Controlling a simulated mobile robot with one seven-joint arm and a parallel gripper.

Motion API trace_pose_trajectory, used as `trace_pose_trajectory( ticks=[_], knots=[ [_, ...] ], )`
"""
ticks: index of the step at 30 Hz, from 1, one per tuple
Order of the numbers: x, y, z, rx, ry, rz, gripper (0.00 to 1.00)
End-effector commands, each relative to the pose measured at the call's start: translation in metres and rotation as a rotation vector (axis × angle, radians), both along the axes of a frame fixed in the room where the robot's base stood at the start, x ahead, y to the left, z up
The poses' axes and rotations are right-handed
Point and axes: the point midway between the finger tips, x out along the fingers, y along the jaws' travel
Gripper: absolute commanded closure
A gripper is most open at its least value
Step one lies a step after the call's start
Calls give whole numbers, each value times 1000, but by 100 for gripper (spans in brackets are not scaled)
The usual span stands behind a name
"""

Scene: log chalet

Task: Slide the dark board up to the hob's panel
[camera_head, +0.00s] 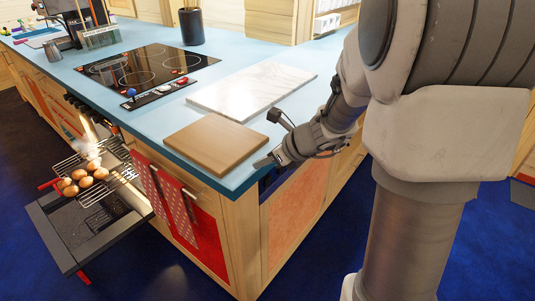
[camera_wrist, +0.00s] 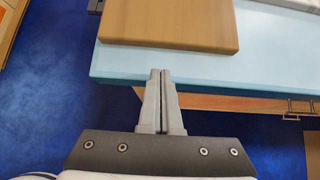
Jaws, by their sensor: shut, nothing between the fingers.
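The brown wooden board (camera_head: 215,143), the darker of two boards, lies flat on the blue counter near its front corner. The hob (camera_head: 147,66) is farther back, with its panel (camera_head: 160,93) of knobs along the near edge. Bare counter separates the board from the panel. My gripper (camera_head: 262,163) is at the counter's edge, on the board's near right side. In the wrist view my gripper (camera_wrist: 160,73) is shut and empty, its tips pointing at the board (camera_wrist: 170,22) with a small gap between. Whether the tips touch the counter I cannot tell.
A white marble slab (camera_head: 252,92) lies behind the wooden board, right of the panel. A dark pot (camera_head: 191,26) stands behind the hob. Below the counter, an open oven door (camera_head: 90,229) and a rack with eggs (camera_head: 86,178) stick out. Red towels (camera_head: 175,205) hang on the front.

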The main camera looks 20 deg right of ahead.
Motion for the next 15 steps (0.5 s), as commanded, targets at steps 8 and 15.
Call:
trace_pose_trajectory(
  ticks=[8,15],
  knots=[
    [24,18,3,-1,-3,4,100],
    [26,19,4,-1,-3,2,100]
  ],
)
